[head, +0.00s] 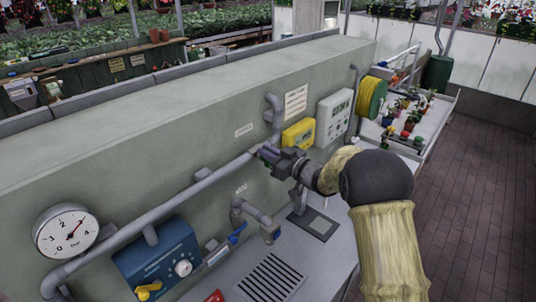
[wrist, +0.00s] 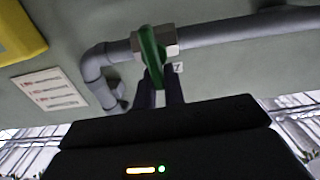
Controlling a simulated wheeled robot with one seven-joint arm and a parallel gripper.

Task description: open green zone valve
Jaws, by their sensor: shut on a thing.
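The green zone valve handle (wrist: 152,55) shows in the wrist view as a green lever on a grey valve body, fitted in a grey pipe (wrist: 240,28) along the wall. My gripper (wrist: 159,80) is shut on the handle, with one dark finger on each side of its lower end. In the head view my gripper (head: 268,154) is up at the pipe, left of the yellow box. There the green handle is hidden behind my gripper and cannot be made out.
A round pressure gauge (head: 66,231) and a blue control box (head: 157,262) are at the lower left. A tap (head: 238,232) juts out below the pipe. A yellow box (head: 299,134), a white panel (head: 334,117) and a yellow hose reel (head: 371,97) are on the wall to the right.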

